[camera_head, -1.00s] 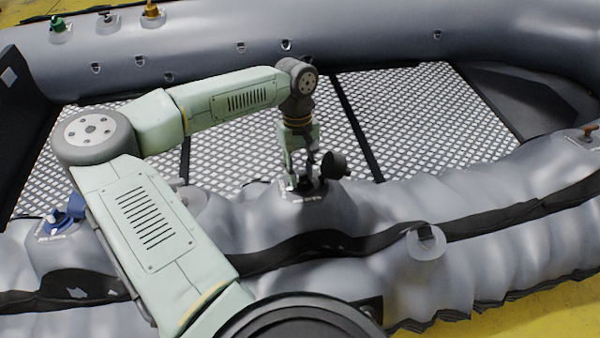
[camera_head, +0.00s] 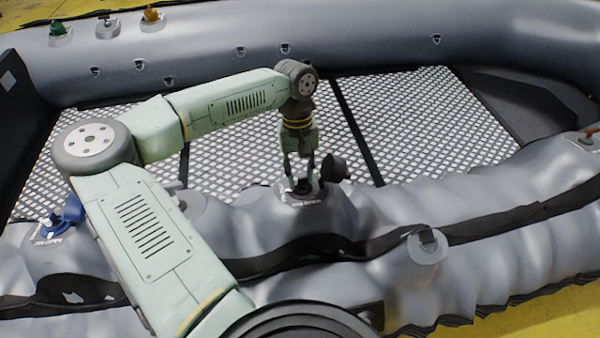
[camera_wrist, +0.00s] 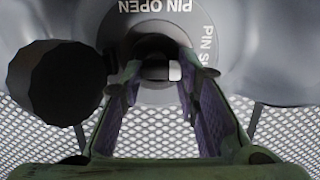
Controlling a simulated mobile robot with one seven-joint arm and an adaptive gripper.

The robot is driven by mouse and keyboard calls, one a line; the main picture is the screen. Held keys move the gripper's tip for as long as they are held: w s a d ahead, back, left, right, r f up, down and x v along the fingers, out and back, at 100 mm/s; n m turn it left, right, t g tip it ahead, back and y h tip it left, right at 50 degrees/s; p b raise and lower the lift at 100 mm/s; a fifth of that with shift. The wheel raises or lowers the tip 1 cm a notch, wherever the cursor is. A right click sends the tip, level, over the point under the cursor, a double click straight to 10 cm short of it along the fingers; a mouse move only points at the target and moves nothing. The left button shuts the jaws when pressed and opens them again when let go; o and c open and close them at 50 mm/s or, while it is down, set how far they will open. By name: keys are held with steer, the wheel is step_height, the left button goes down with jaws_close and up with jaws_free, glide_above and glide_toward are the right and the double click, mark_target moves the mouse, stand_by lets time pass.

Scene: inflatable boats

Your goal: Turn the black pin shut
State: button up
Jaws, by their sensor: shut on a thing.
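The black pin (camera_wrist: 155,73) sits in the round valve opening, between the fingertips of my gripper (camera_wrist: 163,78) in the wrist view. My gripper is shut on it, and the fingers hide part of it. The valve's grey ring (camera_wrist: 160,20) carries the words "PIN OPEN" above the pin and a partly cut-off "PIN S..." at the right. In the head view my gripper (camera_head: 301,183) points down at this valve on the near tube, and the pin is too small to make out. The black valve cap (camera_head: 333,168) stands open just right of the gripper; it also shows in the wrist view (camera_wrist: 57,82).
A blue-capped valve (camera_head: 68,214) lies on the near tube at the left. Green (camera_head: 59,27), grey (camera_head: 106,27) and orange (camera_head: 151,15) valves line the far tube. The patterned floor (camera_head: 420,115) beyond my gripper is clear.

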steer(key=o, duration=1.2)
steer(key=shift+c, duration=0.2)
steer(key=v, duration=1.2)
steer(key=shift+s, duration=0.1)
